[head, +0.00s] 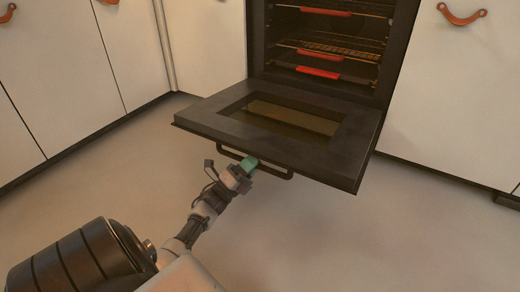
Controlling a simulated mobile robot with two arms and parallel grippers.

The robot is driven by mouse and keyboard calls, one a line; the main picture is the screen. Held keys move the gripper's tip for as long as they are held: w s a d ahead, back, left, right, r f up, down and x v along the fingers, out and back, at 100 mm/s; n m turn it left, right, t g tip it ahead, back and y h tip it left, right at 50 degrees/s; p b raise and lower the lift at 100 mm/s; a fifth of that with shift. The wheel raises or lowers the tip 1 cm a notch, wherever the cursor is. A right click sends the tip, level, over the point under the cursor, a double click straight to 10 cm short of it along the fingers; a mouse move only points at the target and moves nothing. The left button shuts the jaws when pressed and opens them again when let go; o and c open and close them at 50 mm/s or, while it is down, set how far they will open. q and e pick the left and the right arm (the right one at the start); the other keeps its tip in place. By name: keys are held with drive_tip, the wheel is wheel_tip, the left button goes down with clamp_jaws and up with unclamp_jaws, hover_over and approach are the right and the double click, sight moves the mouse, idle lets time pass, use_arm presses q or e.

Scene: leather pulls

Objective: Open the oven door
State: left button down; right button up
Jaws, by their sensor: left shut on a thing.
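The oven (324,45) stands at the top centre of the head view, with its inside and racks showing. Its black oven door (345,162) is folded down, nearly level, with a glass window in the middle. The door's dark bar handle (275,171) runs along the front edge. My left gripper (248,164), with green fingertips, is shut on the handle near its left part. The exact contact of the fingers is partly hidden. My right gripper is not in view.
White cabinets with leather pulls (461,15) flank the oven on both sides. The oven racks (335,48) have red strips on their front edges. The pale floor (380,235) is clear in front and to the right.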

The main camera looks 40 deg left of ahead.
use_arm(q)
drive_tip(key=shift+f, duration=0.25)
drive_tip(key=c, duration=1.1)
unclamp_jaws()
drive_tip(key=shift+o, duration=0.2)
drive_tip(key=p+v, duration=0.3)
drive_tip(key=v, duration=0.7)
drive_tip(key=shift+s+a+f, duration=0.15)
drive_tip(key=shift+s+f, duration=0.1)
drive_tip(key=shift+r+h+p, duration=0.1)
drive_tip(key=shift+h+p, duration=0.2)
